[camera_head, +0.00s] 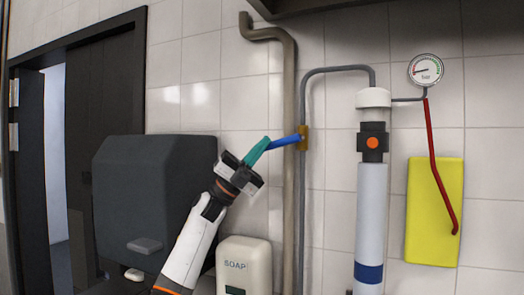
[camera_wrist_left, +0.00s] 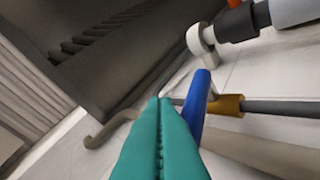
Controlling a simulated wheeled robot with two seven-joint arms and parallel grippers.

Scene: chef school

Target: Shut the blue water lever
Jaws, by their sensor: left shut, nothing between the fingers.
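The blue water lever (camera_head: 285,142) sticks out to the left from a brass valve (camera_head: 303,138) on a thin grey pipe. The lever tilts slightly down toward its free end. My left gripper (camera_head: 262,145) has teal fingers, shut and empty, with their tips close to the lever's free end. In the left wrist view the blue lever (camera_wrist_left: 195,105) stands just right of the closed fingertips (camera_wrist_left: 160,102), and the brass valve (camera_wrist_left: 226,105) is beyond it. I cannot tell whether the fingers touch the lever. My right gripper is not in view.
A thick grey pipe (camera_head: 289,80) runs down the tiled wall beside the valve. A white filter column (camera_head: 371,215), a gauge (camera_head: 426,70), a red lever (camera_head: 440,180) and a yellow panel (camera_head: 420,235) are to the right. A soap dispenser (camera_head: 244,255) and dark box (camera_head: 130,190) sit lower left.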

